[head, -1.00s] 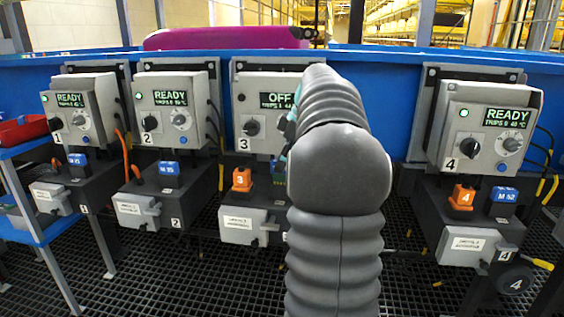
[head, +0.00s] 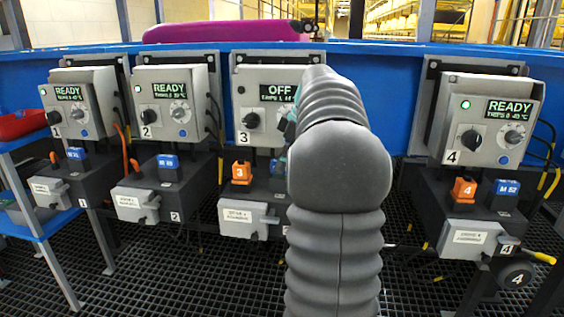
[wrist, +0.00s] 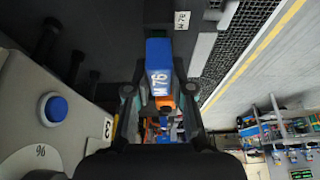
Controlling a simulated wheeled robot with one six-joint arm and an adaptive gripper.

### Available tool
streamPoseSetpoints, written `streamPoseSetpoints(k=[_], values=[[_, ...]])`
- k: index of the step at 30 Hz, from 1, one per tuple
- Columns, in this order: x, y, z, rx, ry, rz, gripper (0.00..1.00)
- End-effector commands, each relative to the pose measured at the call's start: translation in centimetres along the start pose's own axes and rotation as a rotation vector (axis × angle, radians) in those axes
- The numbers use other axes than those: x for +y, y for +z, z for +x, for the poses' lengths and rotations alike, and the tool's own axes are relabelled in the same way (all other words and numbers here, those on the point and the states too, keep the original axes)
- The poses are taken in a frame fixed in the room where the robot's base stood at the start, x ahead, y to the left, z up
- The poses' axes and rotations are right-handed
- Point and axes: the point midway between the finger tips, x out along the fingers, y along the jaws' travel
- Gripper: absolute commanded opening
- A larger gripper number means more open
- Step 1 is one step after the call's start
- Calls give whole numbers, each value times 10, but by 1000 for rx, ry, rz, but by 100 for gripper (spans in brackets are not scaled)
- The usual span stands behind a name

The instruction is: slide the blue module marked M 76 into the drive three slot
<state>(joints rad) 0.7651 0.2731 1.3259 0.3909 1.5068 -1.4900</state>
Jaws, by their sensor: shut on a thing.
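The blue module marked M 76 (wrist: 158,65) is between the fingers of my gripper (wrist: 158,91) in the wrist view, and the fingers are shut on it. An orange part (wrist: 165,103) shows right beside the module. In the head view my arm hides most of the gripper, the module and the right part of drive three's dark base. Drive three's box (head: 262,105) reads OFF. An orange piece marked 3 (head: 241,173) stands on the base, just left of my arm. I cannot tell whether the module is in the slot or above it.
Drives one (head: 72,105), two (head: 168,105) and four (head: 487,118) read READY, with blue modules in their bases. A grey latch box (head: 243,215) sits at the front of drive three's base. In the wrist view a blue button (wrist: 54,108) is close on the left.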

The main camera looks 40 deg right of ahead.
Motion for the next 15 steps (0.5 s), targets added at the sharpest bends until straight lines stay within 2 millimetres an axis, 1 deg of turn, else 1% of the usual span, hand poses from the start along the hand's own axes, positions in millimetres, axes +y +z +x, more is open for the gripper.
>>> streamPoseSetpoints(k=[15], values=[[0, 5, 11, 0, -1, 0, 0]])
